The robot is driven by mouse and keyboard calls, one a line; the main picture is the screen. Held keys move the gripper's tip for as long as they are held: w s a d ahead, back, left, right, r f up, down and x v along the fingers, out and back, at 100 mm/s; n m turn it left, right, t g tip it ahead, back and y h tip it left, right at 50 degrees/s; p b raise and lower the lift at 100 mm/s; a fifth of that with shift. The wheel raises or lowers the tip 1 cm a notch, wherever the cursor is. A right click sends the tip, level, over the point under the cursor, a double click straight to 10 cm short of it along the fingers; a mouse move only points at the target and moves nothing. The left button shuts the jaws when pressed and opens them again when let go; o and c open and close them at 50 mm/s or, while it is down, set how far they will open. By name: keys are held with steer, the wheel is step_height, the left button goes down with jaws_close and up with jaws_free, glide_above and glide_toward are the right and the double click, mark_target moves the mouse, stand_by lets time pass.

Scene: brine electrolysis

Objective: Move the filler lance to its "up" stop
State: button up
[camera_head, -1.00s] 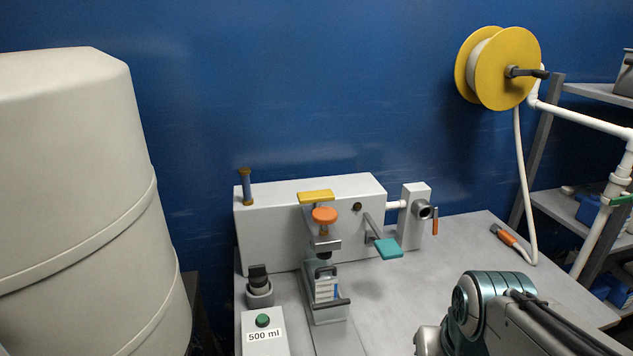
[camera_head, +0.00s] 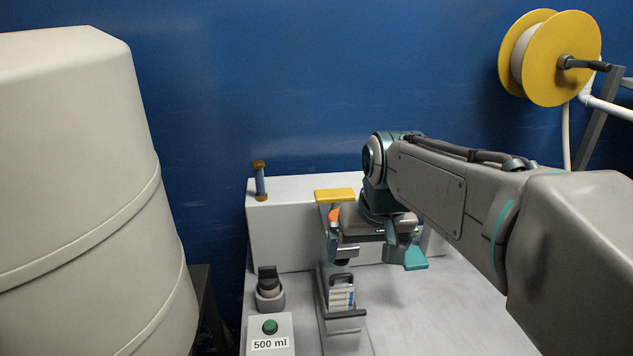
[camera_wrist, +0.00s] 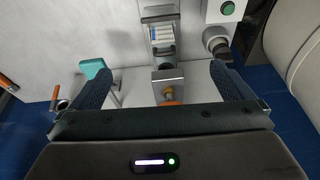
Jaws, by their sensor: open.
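The filler stands at the middle of the white machine (camera_head: 285,225). A yellow-topped part (camera_head: 335,195) sits over an orange knob (camera_head: 334,214) with a metal block below it; I take this to be the filler lance. In the wrist view the orange knob (camera_wrist: 168,103) and metal block (camera_wrist: 167,78) lie between my two spread dark fingers. My gripper (camera_wrist: 158,72) is open, with a gap on each side of the knob and nothing held. In the head view my gripper (camera_head: 368,238) is beside the lance, partly hidden.
A teal paddle (camera_head: 415,258) is close to my gripper on the right. A green-button box marked 500 ml (camera_head: 270,327) and a black knob (camera_head: 268,285) are left. A large cream tank (camera_head: 80,190) fills the far left.

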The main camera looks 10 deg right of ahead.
steer(key=t+b, duration=0.1)
steer(key=b, duration=0.1)
glide_toward(335, 193)
steer(key=v, duration=0.6)
steer(key=x, duration=1.4)
steer(key=shift+f, duration=0.1)
steer(key=c, duration=1.1)
steer(key=shift+r+p, duration=1.6)
steer(key=shift+r, duration=0.85)
